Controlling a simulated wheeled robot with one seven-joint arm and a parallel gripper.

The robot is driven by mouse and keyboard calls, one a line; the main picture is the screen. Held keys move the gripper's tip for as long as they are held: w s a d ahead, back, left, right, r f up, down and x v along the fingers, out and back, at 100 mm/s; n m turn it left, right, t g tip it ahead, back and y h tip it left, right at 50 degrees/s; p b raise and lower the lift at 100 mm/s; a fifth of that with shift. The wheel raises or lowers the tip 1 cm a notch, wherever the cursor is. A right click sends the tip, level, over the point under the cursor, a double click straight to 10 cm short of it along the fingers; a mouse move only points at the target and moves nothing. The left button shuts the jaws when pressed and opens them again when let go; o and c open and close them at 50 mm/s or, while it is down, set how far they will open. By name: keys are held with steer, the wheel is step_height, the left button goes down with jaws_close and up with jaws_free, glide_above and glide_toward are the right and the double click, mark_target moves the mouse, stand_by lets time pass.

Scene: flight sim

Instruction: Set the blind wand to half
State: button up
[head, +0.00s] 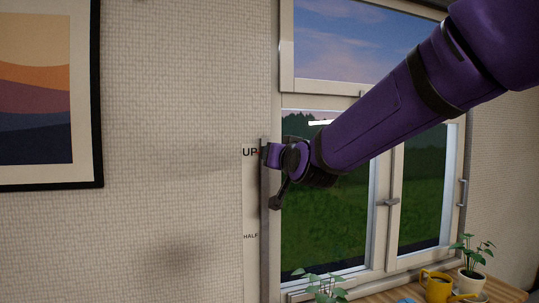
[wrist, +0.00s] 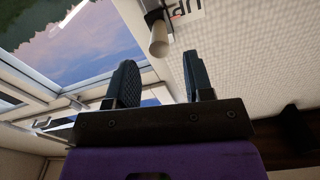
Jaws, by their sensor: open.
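The blind wand's pale cylindrical handle (wrist: 159,40) shows in the wrist view, on a dark mount beside the upside-down UP label (wrist: 184,9). My gripper (wrist: 160,72) is open, and the handle lines up with the gap between its fingers, just past the tips. I see no contact. In the head view a grey vertical rail (head: 265,225) runs beside the window on a pale strip marked UP (head: 249,152) and, lower, HALF (head: 251,236). My gripper (head: 268,153) is at the rail at UP height and hides the handle there.
The window (head: 300,235) with its metal handle (head: 388,202) is right of the rail. A framed picture (head: 97,120) hangs left. The wall between is clear.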

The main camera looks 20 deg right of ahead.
steer(key=shift+w, duration=3.15)
jaws_close()
